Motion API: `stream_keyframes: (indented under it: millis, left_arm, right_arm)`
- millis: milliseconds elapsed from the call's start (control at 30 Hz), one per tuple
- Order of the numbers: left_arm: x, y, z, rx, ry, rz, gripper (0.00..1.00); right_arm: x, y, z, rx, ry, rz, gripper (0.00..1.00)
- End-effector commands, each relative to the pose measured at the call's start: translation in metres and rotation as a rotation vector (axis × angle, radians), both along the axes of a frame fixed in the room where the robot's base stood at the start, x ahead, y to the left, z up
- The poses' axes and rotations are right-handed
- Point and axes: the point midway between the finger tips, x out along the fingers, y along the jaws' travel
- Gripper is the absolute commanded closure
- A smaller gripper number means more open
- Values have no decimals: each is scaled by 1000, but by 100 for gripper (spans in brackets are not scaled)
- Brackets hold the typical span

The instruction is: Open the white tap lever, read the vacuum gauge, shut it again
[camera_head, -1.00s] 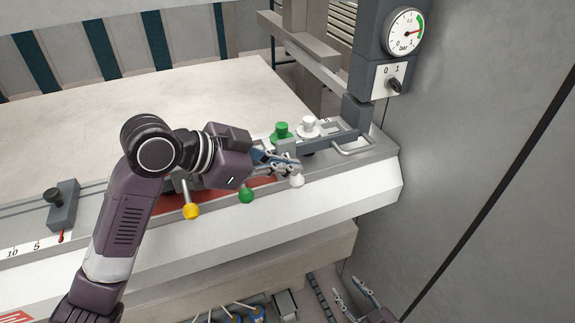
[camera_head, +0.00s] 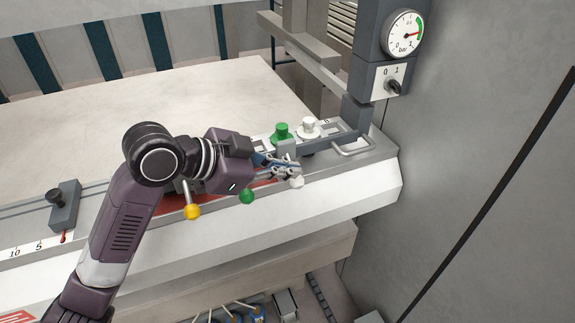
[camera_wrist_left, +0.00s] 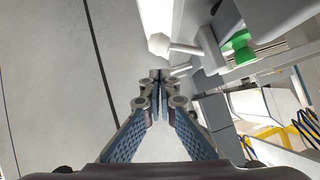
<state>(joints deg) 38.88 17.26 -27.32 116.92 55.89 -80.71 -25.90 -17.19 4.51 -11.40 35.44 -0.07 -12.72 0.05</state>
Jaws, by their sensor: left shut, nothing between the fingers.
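The white tap lever's knob (camera_head: 296,182) hangs over the front edge of the machine bed, in front of my left gripper. The left wrist view shows this white knob (camera_wrist_left: 158,44) and its short rod just beyond my fingertips. My left gripper (camera_head: 294,166) is shut and empty, close to the lever; I cannot tell whether it touches it. The fingertips (camera_wrist_left: 158,75) meet in the wrist view. The round vacuum gauge (camera_head: 403,33) is on the post at the upper right, its needle pointing right toward the green band. My right gripper is not in view.
A green lever knob (camera_head: 247,196) and a yellow one (camera_head: 193,211) hang left of the white one. Green (camera_head: 282,131) and white (camera_head: 309,126) caps stand behind the gripper. A 0/1 switch (camera_head: 394,86) sits below the gauge. A grey wall closes the right side.

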Motion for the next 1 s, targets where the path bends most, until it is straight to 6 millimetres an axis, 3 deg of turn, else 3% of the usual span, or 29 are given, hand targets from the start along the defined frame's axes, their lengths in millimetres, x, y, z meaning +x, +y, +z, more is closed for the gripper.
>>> stream_keyframes:
  millis: [367, 800, 1000]
  left_arm:
    - [-3, 8, 5, 0, -1, 1, 100]
    - [-39, 73, 51, 2, -2, 2, 100]
    - [-48, 88, 63, -1, -2, 1, 100]
  right_arm:
    - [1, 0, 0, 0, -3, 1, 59]
    - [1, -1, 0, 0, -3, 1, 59]
    - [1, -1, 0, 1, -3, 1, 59]
